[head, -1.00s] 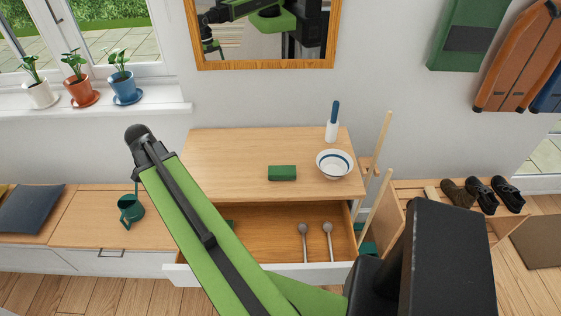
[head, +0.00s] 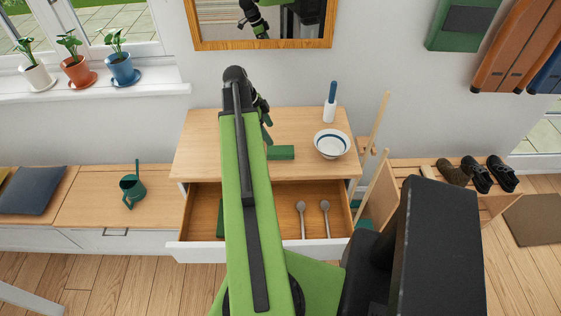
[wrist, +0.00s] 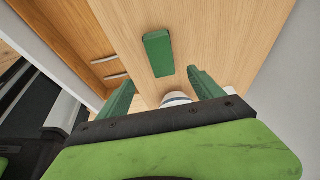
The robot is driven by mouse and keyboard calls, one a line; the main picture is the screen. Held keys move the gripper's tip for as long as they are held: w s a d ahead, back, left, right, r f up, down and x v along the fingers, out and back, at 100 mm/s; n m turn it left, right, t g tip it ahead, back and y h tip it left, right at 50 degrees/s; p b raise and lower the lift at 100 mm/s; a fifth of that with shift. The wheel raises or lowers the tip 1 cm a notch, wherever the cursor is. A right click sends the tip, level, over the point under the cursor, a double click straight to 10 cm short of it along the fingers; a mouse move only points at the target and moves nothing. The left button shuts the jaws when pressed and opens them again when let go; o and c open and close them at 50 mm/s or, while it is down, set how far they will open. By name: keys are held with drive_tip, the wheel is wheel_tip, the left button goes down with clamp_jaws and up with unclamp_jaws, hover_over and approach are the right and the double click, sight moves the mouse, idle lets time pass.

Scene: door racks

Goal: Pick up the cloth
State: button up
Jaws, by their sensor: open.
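A green folded block that looks like the cloth (head: 281,152) lies flat on the wooden dresser top. In the wrist view the cloth (wrist: 158,53) lies ahead of and between my two green fingers, apart from both. My gripper (head: 268,141) is just left of the cloth in the head view, partly hidden by my arm. My gripper (wrist: 162,86) is open and empty in the wrist view. How high it is above the dresser top is hard to tell.
A white bowl with a blue rim (head: 332,144) and a white bottle with a blue top (head: 330,103) stand right of the cloth. The open drawer (head: 282,232) below holds two spoons (head: 313,220) and a green item (head: 220,218). A mirror (head: 266,44) hangs behind.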

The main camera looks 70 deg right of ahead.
drive_tip(key=b, duration=0.4)
hover_over(280, 150)
drive_tip(key=w+a, duration=0.1)
drive_tip(key=w, duration=0.1)
wheel_tip(280, 150, down, 6)
drive_tip(key=shift+r, duration=0.2)
drive_tip(key=b+x, duration=0.5)
drive_tip(key=shift+d+f, duration=0.15)
drive_tip(key=shift+r, duration=0.2)
drive_tip(key=shift+f, duration=0.3)
drive_tip(key=c, duration=1.6)
drive_tip(key=shift+r, duration=0.15)
